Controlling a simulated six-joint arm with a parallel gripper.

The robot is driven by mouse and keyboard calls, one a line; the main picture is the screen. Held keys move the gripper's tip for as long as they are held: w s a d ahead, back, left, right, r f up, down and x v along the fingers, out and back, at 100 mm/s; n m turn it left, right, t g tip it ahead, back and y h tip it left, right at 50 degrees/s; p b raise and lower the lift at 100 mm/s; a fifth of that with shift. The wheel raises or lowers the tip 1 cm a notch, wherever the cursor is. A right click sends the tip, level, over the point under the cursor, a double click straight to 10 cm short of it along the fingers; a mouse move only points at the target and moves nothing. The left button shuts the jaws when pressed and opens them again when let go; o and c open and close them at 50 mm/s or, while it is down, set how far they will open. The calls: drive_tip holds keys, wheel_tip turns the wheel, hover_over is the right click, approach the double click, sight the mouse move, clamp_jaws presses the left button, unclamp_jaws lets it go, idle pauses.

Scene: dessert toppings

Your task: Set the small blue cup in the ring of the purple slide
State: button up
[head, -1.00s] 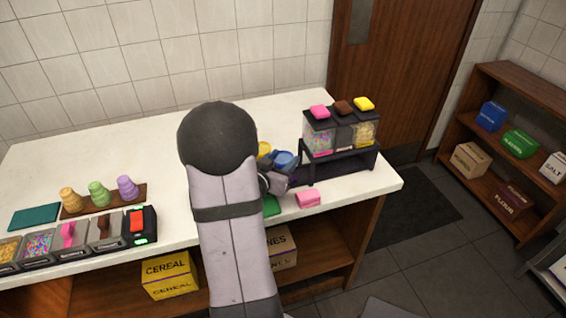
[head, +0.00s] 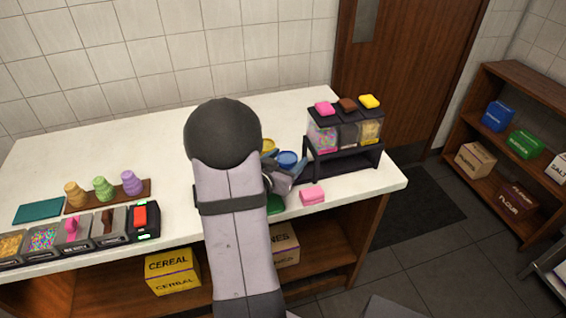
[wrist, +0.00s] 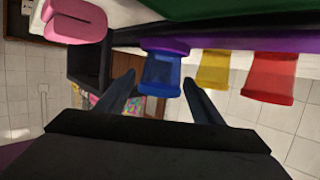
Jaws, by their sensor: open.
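The small blue cup (wrist: 161,74) is between the two spread fingers of my gripper (wrist: 158,79) in the wrist view, which looks upside down. A rounded purple piece (wrist: 166,46), seemingly the ring of the purple slide, meets the cup's base. I cannot tell how deep the cup sits in it. A purple strip (wrist: 290,40) runs to the right. In the head view the blue cup (head: 288,158) shows beside my gripper (head: 284,173), with my arm hiding most of the slide. My gripper is open, with its fingers either side of the cup.
A yellow cup (wrist: 213,70) and a red cup (wrist: 269,77) stand in line beside the blue cup. A pink block (head: 312,195) lies near the counter's front edge. A dark dispenser stand (head: 345,165) is close on the right. The counter behind is clear.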

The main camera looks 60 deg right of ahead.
drive_tip(key=shift+r, duration=0.2)
drive_tip(key=shift+a, duration=0.25)
drive_tip(key=v, duration=0.4)
drive_tip(key=shift+a+r, duration=0.25)
drive_tip(key=shift+a, duration=0.1)
drive_tip(key=p+v, duration=0.2)
drive_tip(key=p, duration=0.1)
drive_tip(key=shift+r+p, duration=0.2)
drive_tip(key=shift+p, duration=0.15)
drive_tip(key=shift+a+r+p, duration=0.1)
drive_tip(key=shift+a+p, duration=0.1)
drive_tip(key=shift+p, duration=0.85)
drive_tip(key=shift+a+p, duration=0.2)
drive_tip(key=shift+p, duration=0.95)
drive_tip(key=shift+f+p+v, duration=0.15)
drive_tip(key=shift+p+v, duration=0.75)
drive_tip(key=shift+p, duration=0.3)
drive_tip(key=shift+f+p+v, duration=0.1)
drive_tip(key=shift+p+v, duration=0.85)
drive_tip(key=shift+p, duration=0.25)
